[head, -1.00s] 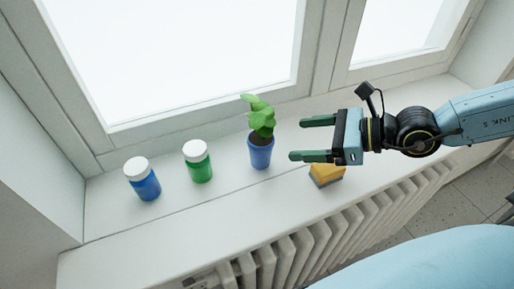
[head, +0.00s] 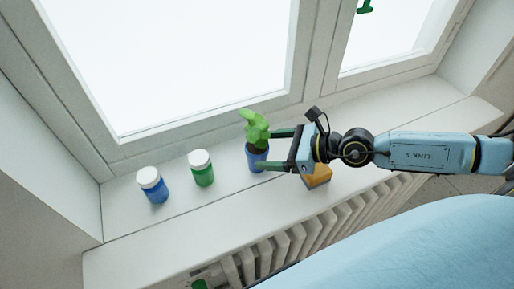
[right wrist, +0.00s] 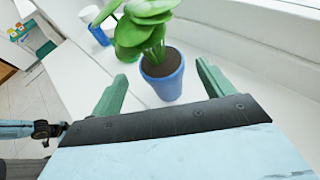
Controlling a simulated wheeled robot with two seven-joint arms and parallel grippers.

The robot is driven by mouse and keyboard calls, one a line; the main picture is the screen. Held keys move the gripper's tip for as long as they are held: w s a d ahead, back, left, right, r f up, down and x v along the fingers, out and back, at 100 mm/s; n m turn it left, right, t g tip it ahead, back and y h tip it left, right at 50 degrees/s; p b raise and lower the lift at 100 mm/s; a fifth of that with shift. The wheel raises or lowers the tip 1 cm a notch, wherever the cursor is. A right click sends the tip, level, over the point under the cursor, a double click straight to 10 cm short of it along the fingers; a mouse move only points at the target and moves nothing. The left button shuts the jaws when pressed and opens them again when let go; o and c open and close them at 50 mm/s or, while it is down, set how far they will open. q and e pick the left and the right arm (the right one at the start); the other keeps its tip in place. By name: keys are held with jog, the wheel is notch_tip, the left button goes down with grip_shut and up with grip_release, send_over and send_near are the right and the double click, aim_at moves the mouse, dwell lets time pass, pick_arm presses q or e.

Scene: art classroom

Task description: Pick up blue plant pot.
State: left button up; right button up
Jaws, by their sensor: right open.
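The blue plant pot (head: 253,158) with a green leafy plant stands upright on the white windowsill in the head view. It also shows in the right wrist view (right wrist: 167,84), with dark soil inside. My right gripper (head: 270,149) is open, with its green fingers pointing left at the pot. In the right wrist view, the pot is between the open fingers (right wrist: 160,82), with a gap visible on both sides. I cannot tell how far the fingertips reach past the pot. My left gripper is not in view.
A green jar (head: 204,176) and a blue jar (head: 155,190), both with white lids, stand left of the pot. A yellow-orange sponge (head: 319,177) lies below my right gripper. The window frame is behind, and a radiator (head: 290,240) runs below the sill's front edge.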

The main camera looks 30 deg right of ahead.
aim_at(251, 151)
jog(key=shift+f+x, duration=0.2)
jog(key=shift+x, duration=1.4)
jog(key=shift+f+x, duration=0.2)
jog(key=shift+x, duration=1.4)
jog(key=shift+d, duration=0.2)
jog(key=c, duration=1.1)
jog(key=shift+c, duration=0.7)
jog(key=shift+r, duration=0.1)
